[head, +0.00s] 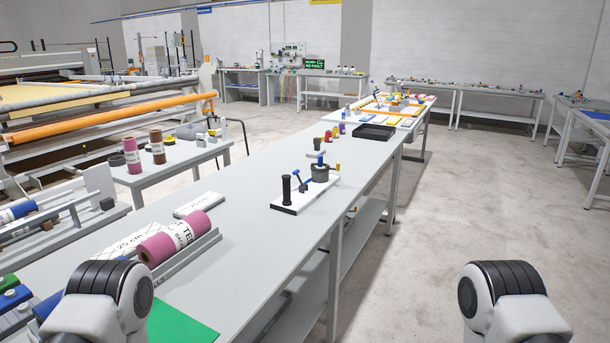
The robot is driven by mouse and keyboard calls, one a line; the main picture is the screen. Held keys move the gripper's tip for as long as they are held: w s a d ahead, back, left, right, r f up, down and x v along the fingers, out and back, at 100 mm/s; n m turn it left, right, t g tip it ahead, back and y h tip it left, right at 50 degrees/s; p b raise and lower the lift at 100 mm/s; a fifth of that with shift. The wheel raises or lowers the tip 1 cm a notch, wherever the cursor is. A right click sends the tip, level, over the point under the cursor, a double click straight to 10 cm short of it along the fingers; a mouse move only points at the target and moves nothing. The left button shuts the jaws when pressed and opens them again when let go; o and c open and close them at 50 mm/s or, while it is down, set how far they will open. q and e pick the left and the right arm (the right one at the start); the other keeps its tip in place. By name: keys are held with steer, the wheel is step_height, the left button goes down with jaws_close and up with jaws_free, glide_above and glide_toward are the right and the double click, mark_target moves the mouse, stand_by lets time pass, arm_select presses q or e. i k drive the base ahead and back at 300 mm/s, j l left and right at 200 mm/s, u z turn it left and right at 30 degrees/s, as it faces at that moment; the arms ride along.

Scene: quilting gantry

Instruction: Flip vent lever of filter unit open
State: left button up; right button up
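A small unit that looks like the filter unit (320,172) stands on the long grey table, right of the picture's middle. It has a white base plate (291,206), a dark round body, a black upright post (286,190) at its left and small blue and yellow parts. Neither gripper is in view; only upper parts of my arms show at the bottom.
The long grey table (240,222) carries pink rolls (180,238), a white block (199,205), several small coloured spools (334,131) and a black tray (374,132). A quilting machine with an orange roller (110,118) stands left. The floor (450,220) right of the table is clear.

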mark_target(295, 173)
steer(key=i+l, duration=0.3)
steer(key=i+l+z, duration=0.15)
steer(key=i+l, duration=0.15)
steer(key=i, duration=0.15)
